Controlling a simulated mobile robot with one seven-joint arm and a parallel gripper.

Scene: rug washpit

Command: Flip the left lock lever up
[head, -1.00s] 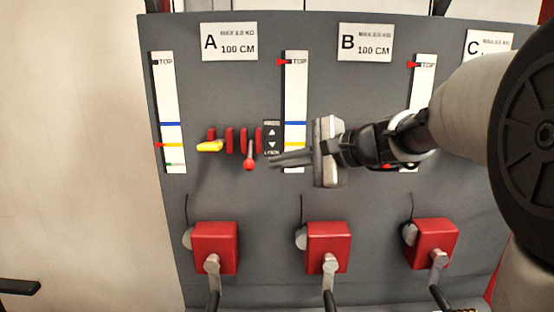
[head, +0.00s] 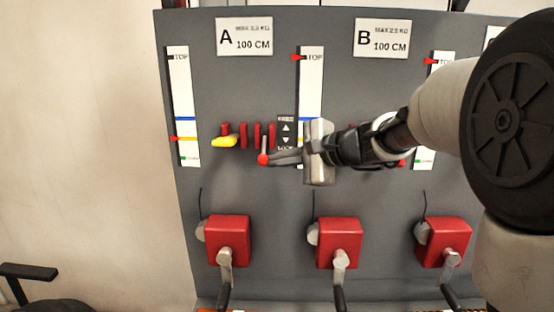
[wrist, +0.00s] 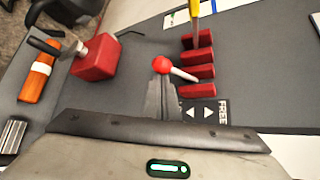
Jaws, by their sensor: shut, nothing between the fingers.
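Two levers sit among upright red brackets (head: 257,135) on the grey panel. The left one has a yellow grip (head: 223,142), sticking out to the lower left; in the wrist view its yellow part (wrist: 194,8) shows at the top edge. The right one has a pale rod ending in a red ball (head: 263,160), hanging down; the ball is clear in the wrist view (wrist: 162,64). My gripper (head: 273,159) is shut and empty, its tips pointing left at the red ball. The tips are beside or just under the ball; I cannot tell whether they touch.
A small black arrow plate (head: 286,132) is right of the brackets, just above my fingers. White scale strips (head: 183,105) flank the levers. Red boxes with cranks (head: 228,240) line the panel below. Bare panel lies between the levers and the boxes.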

